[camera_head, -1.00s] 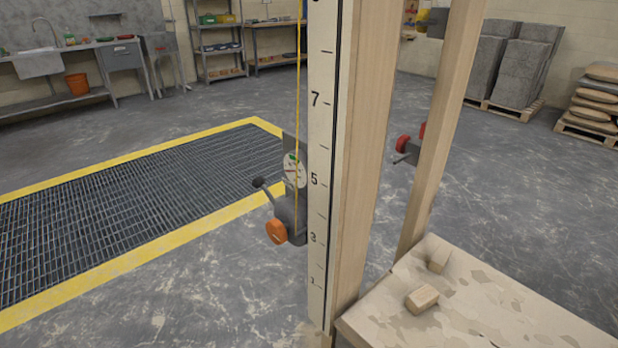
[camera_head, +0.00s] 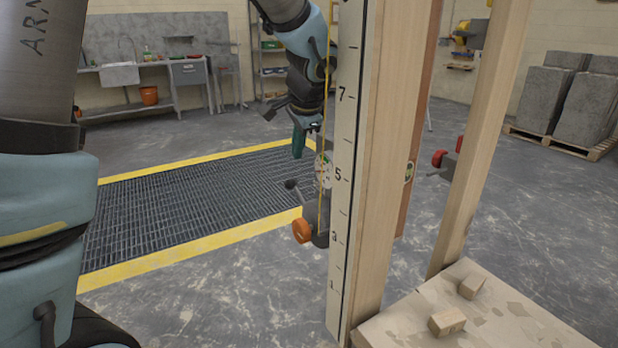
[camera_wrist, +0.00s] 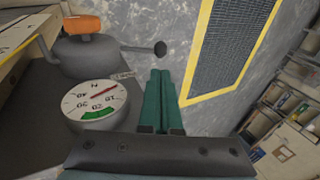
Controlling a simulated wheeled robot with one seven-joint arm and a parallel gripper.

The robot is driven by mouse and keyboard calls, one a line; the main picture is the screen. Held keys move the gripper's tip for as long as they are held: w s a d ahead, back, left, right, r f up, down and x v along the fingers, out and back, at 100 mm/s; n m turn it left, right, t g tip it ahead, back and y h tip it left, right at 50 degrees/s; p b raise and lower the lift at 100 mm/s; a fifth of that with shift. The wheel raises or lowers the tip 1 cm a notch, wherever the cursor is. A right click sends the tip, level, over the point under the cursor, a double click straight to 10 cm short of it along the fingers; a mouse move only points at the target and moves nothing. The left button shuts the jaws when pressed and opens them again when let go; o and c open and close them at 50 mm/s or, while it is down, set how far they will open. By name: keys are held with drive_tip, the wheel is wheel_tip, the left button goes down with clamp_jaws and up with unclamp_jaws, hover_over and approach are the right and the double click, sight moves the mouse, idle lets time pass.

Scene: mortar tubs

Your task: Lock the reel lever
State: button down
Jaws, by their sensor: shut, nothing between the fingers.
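The reel (camera_head: 318,232) is a grey housing with an orange knob (camera_head: 301,230), mounted low on the post with the number scale. Its lever (camera_head: 298,191) is a thin rod with a black ball end, sticking out to the left and tilted up in the head view. A round dial (camera_head: 324,170) with a green sector sits above the reel. In the wrist view the lever's black ball (camera_wrist: 160,48) is just beyond the green fingertips (camera_wrist: 160,75), apart from them. My gripper (camera_head: 299,150) points down above the lever, shut and empty.
A yellow cord (camera_head: 324,110) runs down the scale post (camera_head: 350,120) to the reel. A second wooden post (camera_head: 480,150) and a platform with wooden blocks (camera_head: 447,321) stand at right. A yellow-edged floor grating (camera_head: 190,210) lies behind at left.

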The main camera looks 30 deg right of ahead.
sight(290, 180)
drive_tip(key=x, duration=1)
drive_tip(key=shift+a+f, duration=0.1)
drive_tip(key=shift+a, duration=0.05)
drive_tip(key=shift+w+r+p, duration=0.1)
drive_tip(key=shift+r+p, duration=0.1)
drive_tip(key=shift+p, duration=0.85)
